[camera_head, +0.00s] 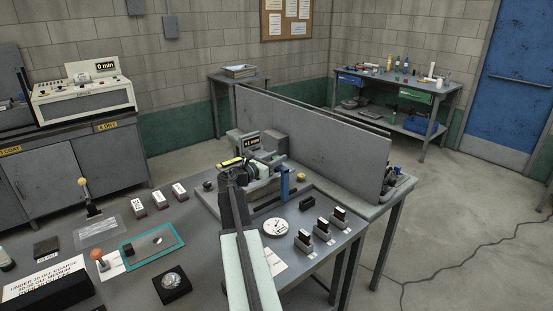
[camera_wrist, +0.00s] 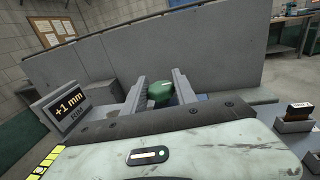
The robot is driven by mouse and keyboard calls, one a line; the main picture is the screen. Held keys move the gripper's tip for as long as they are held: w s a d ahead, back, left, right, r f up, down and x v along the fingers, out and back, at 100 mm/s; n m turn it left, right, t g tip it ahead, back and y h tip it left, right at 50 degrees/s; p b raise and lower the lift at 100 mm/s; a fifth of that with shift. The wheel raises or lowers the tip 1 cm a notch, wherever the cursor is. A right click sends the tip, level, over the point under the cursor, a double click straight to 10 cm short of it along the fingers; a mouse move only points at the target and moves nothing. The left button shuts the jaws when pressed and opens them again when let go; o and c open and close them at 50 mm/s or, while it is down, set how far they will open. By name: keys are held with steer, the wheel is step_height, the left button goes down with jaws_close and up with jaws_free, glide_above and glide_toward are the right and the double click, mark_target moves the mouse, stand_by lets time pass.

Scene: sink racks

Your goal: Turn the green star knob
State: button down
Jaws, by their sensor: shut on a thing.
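The green star knob (camera_wrist: 160,91) shows in the wrist view between the two fingers of my gripper (camera_wrist: 161,88). The fingers are shut on it, one on each side. Part of the knob is hidden behind the gripper body. In the head view my gripper (camera_head: 262,164) reaches over the fixture on the table, and the knob cannot be made out there. A small display (camera_wrist: 70,105) reading "+1 mm" stands left of the gripper; it also shows in the head view (camera_head: 251,143).
A grey upright panel (camera_head: 310,140) stands close behind the fixture. Several small blocks in holders (camera_head: 322,229) and a round white dial (camera_head: 275,227) lie to the right. A teal-edged tray (camera_head: 151,246) lies at left. A blue post (camera_head: 285,182) rises beside the gripper.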

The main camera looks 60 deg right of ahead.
steer(key=shift+r+m+g, duration=0.1)
steer(key=shift+m+g, duration=0.3)
steer(key=shift+g, duration=0.3)
steer(key=c, duration=1)
jaws_free()
steer(key=shift+d, duration=0.1)
steer(key=v, duration=0.8)
steer(key=shift+r, duration=0.1)
steer(key=shift+d, duration=0.1)
